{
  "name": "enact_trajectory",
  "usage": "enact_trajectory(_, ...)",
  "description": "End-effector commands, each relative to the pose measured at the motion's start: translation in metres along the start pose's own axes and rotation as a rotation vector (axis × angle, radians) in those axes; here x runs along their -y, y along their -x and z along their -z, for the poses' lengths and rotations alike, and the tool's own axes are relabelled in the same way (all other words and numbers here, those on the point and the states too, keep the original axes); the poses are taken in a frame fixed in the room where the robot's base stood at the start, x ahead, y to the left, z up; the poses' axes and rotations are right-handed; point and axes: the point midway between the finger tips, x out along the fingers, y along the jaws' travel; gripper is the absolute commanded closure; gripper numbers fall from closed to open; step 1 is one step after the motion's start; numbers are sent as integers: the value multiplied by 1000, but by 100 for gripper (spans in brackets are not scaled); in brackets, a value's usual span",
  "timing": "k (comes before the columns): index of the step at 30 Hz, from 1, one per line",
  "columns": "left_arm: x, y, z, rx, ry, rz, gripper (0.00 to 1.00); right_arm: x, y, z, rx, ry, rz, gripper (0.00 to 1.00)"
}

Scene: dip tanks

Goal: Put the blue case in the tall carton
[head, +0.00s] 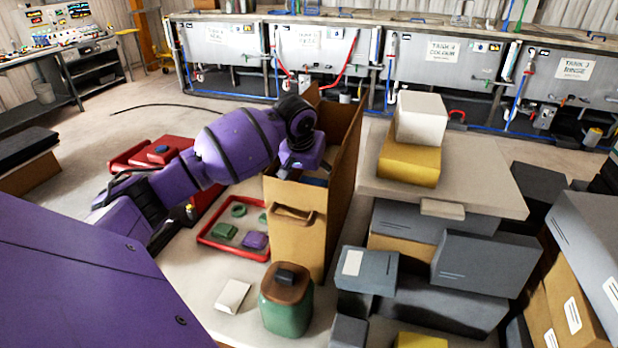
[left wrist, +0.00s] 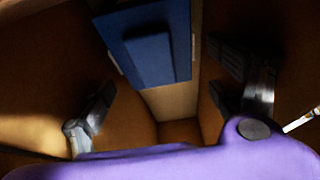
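The tall carton (head: 292,238) is brown and open-topped, with a handle slot in its near face. My left arm reaches into it from above, and the carton walls hide the fingers in the head view. In the left wrist view, the left gripper (left wrist: 168,75) is open, its two dark fingers spread wide apart inside brown walls. The blue case (left wrist: 157,48) shows beyond and between the fingers, inside the carton, with neither finger seen touching it. I cannot tell whether it rests on the carton floor. My right gripper is not in view.
A red tray (head: 203,239) with green and purple pieces sits left of the carton. A green jar (head: 287,305) and a small white box (head: 232,295) stand in front. A raised pale surface (head: 465,175) with yellow and white boxes is close on the right; grey boxes lie below.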

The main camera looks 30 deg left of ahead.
Motion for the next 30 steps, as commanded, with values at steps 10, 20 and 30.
enact_trajectory(10, 0, 24, 6, -4, -1, 0, 15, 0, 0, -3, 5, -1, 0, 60)
enact_trajectory(20, 0, 97, 6, -4, -1, 1, 15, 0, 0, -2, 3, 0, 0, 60)
enact_trajectory(30, 0, 131, 5, 0, 0, 0, 15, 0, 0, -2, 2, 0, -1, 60)
